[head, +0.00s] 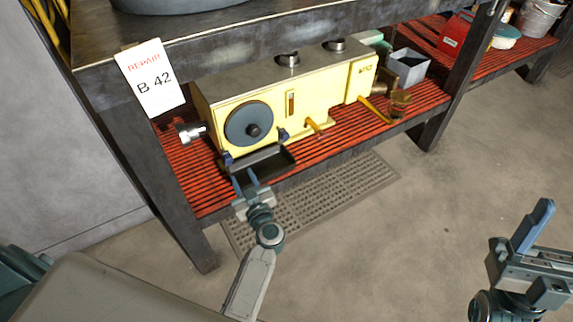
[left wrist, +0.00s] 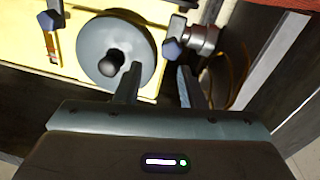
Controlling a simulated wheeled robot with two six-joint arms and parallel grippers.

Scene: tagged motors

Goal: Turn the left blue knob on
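A yellow machine (head: 325,110) stands on a red slatted shelf. Its left blue knob (head: 228,158) sits low at the front left corner, below the round grey disc (head: 240,122). A second blue knob (head: 283,134) is to the right of the disc. My left gripper (head: 245,177) is open and empty, in front of and just below the left knob, apart from it. In the left wrist view the left knob (left wrist: 172,47) is beyond the fingertips, next to the silver fitting. My right gripper (head: 537,222) is at the lower right, far from the machine; whether its fingers are apart is unclear.
A dark tray (head: 268,163) is below the disc, close to my left gripper. A silver fitting (head: 190,132) sticks out at the machine's left. A white tag (head: 150,78) hangs at the bench corner above.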

